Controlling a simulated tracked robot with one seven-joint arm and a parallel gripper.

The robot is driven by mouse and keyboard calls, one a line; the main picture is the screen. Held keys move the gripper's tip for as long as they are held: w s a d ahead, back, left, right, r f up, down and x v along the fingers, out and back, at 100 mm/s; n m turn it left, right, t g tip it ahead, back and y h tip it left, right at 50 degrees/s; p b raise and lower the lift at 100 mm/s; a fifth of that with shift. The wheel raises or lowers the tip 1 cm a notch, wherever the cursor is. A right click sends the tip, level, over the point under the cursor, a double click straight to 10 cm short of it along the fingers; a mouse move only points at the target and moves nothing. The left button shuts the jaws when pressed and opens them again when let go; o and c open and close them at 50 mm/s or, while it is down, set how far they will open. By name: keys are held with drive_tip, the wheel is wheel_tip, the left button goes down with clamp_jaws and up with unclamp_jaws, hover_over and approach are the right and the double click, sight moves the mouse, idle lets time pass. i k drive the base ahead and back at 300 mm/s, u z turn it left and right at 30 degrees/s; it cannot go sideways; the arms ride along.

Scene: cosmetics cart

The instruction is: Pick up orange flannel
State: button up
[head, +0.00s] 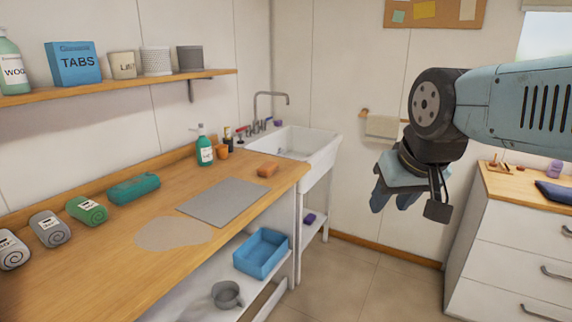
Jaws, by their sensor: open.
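A small orange block-shaped item (267,170) lies on the wooden counter (160,200), near its right end and beside the sink. I cannot tell from here whether it is a folded flannel or a sponge. No other orange cloth shows clearly. My gripper (392,203) hangs in the air at the right, pointing down, well apart from the orange item. It is open, with nothing visible in it.
A grey mat (222,202) lies left of the orange item. Rolled towels (87,209) line the counter's left. A white sink (300,146) and drawer unit (515,250) flank open floor.

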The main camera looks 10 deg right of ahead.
sight(267, 169)
drive_tip(key=z, duration=0.2)
drive_tip(key=i, duration=1.55)
drive_tip(key=u, duration=0.65)
drive_tip(key=k, duration=0.85)
drive_tip(key=u, duration=0.25)
drive_tip(key=i, duration=0.85)
drive_tip(key=z, duration=0.1)
